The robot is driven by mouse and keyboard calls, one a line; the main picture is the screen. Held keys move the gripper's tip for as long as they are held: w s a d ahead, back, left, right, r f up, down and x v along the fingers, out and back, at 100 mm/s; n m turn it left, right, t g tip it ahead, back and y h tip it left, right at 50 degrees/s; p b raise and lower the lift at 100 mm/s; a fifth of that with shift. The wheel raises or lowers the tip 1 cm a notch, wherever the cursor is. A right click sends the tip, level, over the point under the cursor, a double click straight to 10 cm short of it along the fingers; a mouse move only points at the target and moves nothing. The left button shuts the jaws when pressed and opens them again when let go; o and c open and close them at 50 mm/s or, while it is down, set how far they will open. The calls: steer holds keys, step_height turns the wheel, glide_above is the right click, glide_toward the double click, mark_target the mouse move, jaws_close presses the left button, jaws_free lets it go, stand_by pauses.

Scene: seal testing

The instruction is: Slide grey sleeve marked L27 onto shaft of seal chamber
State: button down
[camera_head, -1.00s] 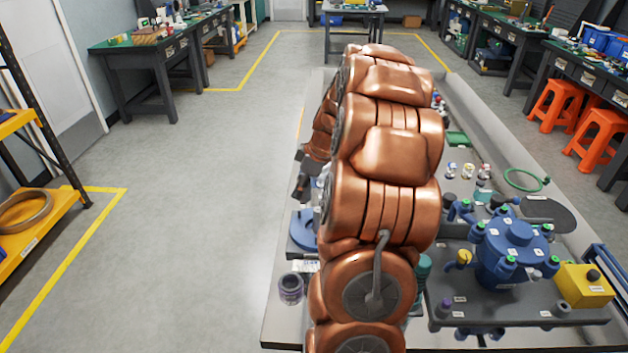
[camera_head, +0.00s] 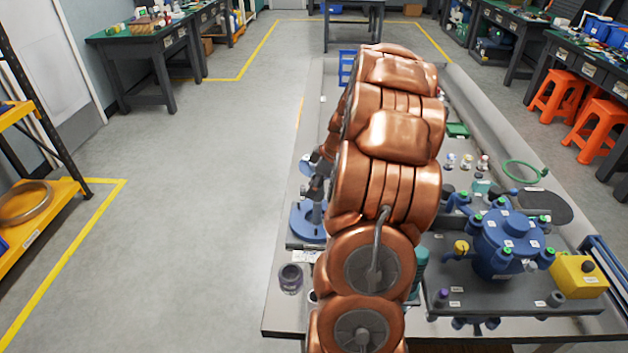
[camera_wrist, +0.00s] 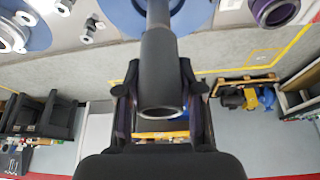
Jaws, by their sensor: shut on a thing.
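My gripper (camera_wrist: 159,92) is shut on a dark grey sleeve (camera_wrist: 160,62), whose open end faces the wrist camera. No L27 mark is readable. A narrower grey post (camera_wrist: 158,12) continues from the sleeve's far end, over a blue round base (camera_wrist: 204,14). I cannot tell whether the sleeve is around the post or only in line with it. In the head view the blue base (camera_head: 302,226) with its upright grey post (camera_head: 313,211) stands left of my arm. My gripper (camera_head: 317,186) is above it, mostly hidden by my arm. I cannot read which part is named seal chamber.
A large blue vessel (camera_head: 506,245) with several ports stands on a dark plate right of my arm. A yellow box (camera_head: 579,277) is beside it. A purple-rimmed grey cup (camera_head: 290,279) stands near the table's left edge. The floor left of the table is clear.

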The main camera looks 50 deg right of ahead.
mark_target(312, 179)
steer(key=shift+f, duration=0.25)
stand_by(0.4)
steer(key=shift+f+b, duration=0.6)
steer(key=shift+b, duration=0.15)
steer(key=c, duration=0.7)
jaws_free()
steer(key=shift+o, duration=0.2)
steer(key=shift+r, duration=0.2)
steer(key=shift+r, duration=2.4)
